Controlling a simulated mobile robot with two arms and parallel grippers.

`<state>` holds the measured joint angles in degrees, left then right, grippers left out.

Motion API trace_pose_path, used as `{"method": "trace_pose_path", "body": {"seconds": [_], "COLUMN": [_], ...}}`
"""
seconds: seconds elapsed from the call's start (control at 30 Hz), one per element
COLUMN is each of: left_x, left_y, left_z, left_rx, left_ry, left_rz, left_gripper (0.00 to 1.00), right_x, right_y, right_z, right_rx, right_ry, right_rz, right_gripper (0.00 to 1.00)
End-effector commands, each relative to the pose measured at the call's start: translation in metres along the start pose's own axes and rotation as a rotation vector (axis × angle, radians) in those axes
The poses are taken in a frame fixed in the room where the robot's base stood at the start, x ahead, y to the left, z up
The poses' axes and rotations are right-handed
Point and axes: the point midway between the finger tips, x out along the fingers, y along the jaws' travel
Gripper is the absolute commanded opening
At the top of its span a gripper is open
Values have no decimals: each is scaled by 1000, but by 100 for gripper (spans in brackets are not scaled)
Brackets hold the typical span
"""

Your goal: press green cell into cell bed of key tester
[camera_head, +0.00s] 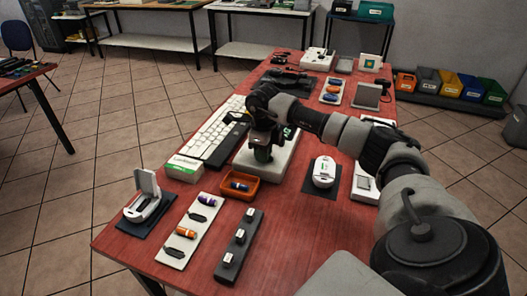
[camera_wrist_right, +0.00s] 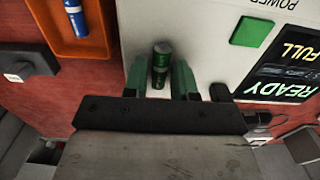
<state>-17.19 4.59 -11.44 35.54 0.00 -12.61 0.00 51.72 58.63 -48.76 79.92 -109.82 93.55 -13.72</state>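The key tester (camera_head: 283,169) is a white box in the middle of the red table. Its face also shows in the right wrist view (camera_wrist_right: 215,22), with a green square and a screen reading READY and FULL. My right gripper (camera_head: 263,153) points down over the tester. In the wrist view its green fingers (camera_wrist_right: 161,78) stand close on both sides of the green cell (camera_wrist_right: 161,62) and seem to hold it. The cell lies over the tester's face; how deep it sits in the bed is hidden. My left gripper is out of view.
An orange tray (camera_head: 254,193) with a blue cell (camera_head: 239,186) stands just left of the tester. A keyboard (camera_head: 208,133), a green-white box (camera_head: 183,168), a strip with small fobs (camera_head: 172,251) and a white device (camera_head: 323,172) lie around it.

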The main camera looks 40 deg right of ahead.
Motion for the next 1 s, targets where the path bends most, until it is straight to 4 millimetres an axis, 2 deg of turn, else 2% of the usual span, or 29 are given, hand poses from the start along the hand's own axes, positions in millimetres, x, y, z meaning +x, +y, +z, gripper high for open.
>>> {"method": "trace_pose_path", "body": {"seconds": [0.8,1.0], "left_x": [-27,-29], "left_y": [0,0], "left_z": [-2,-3], "left_rx": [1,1], "left_ry": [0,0], "left_rz": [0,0], "left_gripper": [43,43], "right_x": [-33,-35], "right_y": [0,0], "right_z": [0,0], "right_rx": [0,0], "right_ry": [0,0], "right_rz": [0,0], "right_gripper": [27,27]}}
